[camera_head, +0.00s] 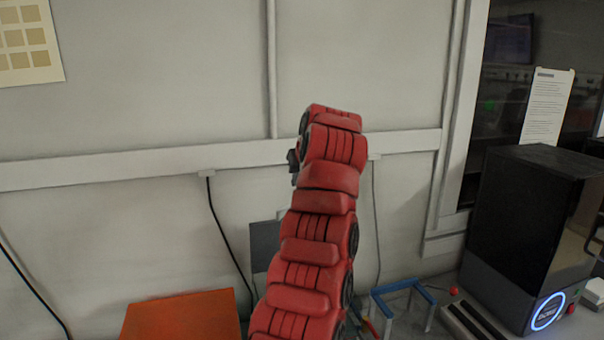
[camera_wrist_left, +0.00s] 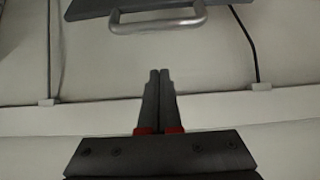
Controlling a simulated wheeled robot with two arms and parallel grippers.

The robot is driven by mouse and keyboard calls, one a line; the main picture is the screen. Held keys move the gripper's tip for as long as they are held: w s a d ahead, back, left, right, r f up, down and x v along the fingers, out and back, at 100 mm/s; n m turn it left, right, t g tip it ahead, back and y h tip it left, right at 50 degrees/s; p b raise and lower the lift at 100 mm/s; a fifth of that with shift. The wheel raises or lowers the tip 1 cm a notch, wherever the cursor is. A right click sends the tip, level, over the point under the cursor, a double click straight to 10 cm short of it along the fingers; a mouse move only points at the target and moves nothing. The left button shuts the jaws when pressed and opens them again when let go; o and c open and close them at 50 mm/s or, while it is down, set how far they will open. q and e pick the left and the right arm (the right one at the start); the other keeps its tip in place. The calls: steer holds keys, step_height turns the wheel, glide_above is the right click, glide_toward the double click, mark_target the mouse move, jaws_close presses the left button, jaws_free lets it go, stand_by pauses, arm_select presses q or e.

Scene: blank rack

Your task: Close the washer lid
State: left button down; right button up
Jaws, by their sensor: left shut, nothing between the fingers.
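A dark grey flat panel (camera_head: 265,244), which looks like the raised washer lid, shows just left of my arm in the head view, partly hidden by it. In the left wrist view a dark panel (camera_wrist_left: 90,8) with a silver bar handle (camera_wrist_left: 158,20) shows at the top edge, cut off by the frame. My left gripper (camera_wrist_left: 159,75) is shut and empty, its fingertips apart from the handle. In the head view my red left arm stands up in the middle and mostly hides the gripper. The washer body is not clearly visible. My right gripper is not in view.
An orange panel (camera_head: 180,318) is at the lower left. A blue frame (camera_head: 404,292) and a black machine with a lit blue ring (camera_head: 548,311) are at the right. A pale wall with a horizontal rail (camera_head: 120,167) and hanging cables (camera_head: 225,235) stands behind.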

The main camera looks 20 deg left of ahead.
arm_select(q)
step_height(320, 180, down, 2)
steer(key=shift+f, duration=0.1)
steer(key=shift+s+d+f+p, duration=0.2)
steer(key=shift+s+d+f, duration=0.1)
steer(key=shift+s, duration=0.15)
steer(key=shift+s+d+f+p, duration=0.2)
steer(key=shift+s+d, duration=0.1)
steer(key=shift+s, duration=0.1)
steer(key=shift+d+f, duration=0.1)
steer(key=shift+f, duration=0.05)
